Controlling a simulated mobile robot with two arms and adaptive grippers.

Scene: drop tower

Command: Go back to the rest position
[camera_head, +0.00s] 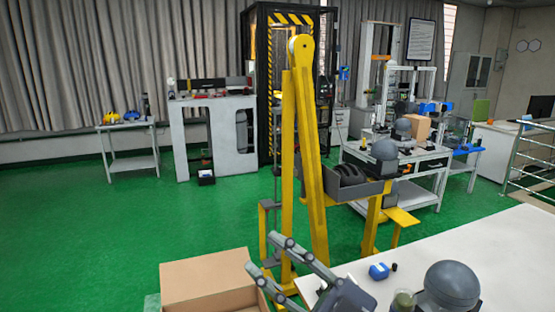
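My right gripper (264,254) shows at the bottom centre, in front of the foot of the yellow drop tower (312,160). Its two grey fingers are spread apart and point up and left. I see nothing between them. My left gripper is not in view. The tower stands upright on the green floor, with a grey tray (362,190) at its right side holding a dark object.
An open cardboard box (204,278) is at the lower left of the gripper. A white table (470,235) at the lower right bears a grey dome (451,284) and a small blue object (379,271). Workbenches stand behind. The green floor at left is clear.

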